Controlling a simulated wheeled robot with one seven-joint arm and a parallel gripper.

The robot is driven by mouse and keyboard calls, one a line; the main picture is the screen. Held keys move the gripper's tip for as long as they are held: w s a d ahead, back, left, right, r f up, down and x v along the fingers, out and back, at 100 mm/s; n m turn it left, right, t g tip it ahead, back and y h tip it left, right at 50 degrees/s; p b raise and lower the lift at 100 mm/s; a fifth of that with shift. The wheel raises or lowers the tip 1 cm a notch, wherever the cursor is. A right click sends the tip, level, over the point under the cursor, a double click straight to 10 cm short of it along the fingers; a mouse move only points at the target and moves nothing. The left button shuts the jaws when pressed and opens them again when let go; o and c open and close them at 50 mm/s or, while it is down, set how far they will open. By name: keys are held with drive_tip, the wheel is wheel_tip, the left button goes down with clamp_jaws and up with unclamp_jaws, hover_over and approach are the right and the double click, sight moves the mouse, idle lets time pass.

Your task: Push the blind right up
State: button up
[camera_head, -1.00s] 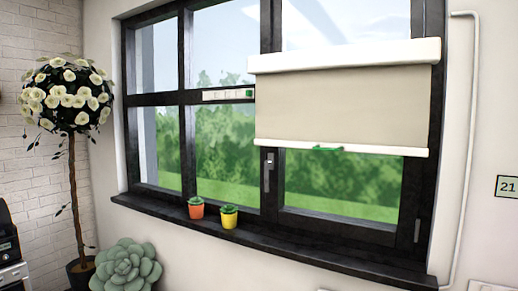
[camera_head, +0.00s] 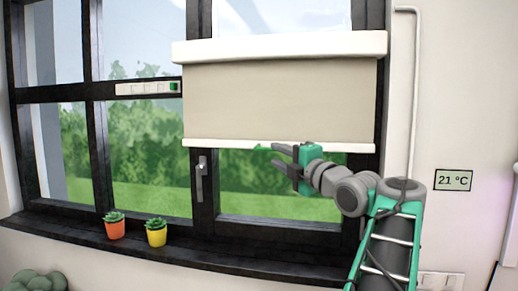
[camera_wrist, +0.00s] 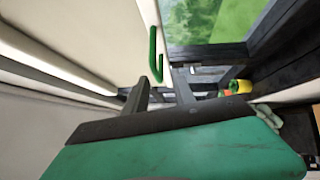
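The beige blind (camera_head: 280,100) hangs partway down over the right window, under a white top case (camera_head: 280,46). Its white bottom bar (camera_head: 225,144) carries a small green handle (camera_head: 262,148). The handle also shows in the wrist view (camera_wrist: 153,55), just ahead of the fingers, with the blind's fabric (camera_wrist: 80,30) to its left. My gripper (camera_head: 277,155) is just right of the handle at bar height. Its two fingers are apart with nothing seen between them. In the wrist view my gripper (camera_wrist: 160,94) also looks open. Whether a finger touches the handle I cannot tell.
A dark sill (camera_head: 190,248) holds an orange pot (camera_head: 115,230) and a yellow pot (camera_head: 156,238). A window handle (camera_head: 201,178) sits on the frame below the blind. A white pipe (camera_head: 414,90) and a 21 °C display (camera_head: 453,180) are on the right wall.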

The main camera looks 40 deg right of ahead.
sight(262, 149)
drive_tip(key=w+p, duration=0.1)
drive_tip(key=w, duration=0.1)
drive_tip(key=w+p, duration=0.1)
drive_tip(key=w, duration=0.1)
drive_tip(key=w+r+p, duration=0.1)
drive_tip(key=w, duration=0.2)
drive_tip(key=shift+d, duration=0.2)
drive_tip(key=shift+w+d, duration=0.1)
drive_tip(key=shift+w, duration=0.25)
clamp_jaws()
idle(0.8)
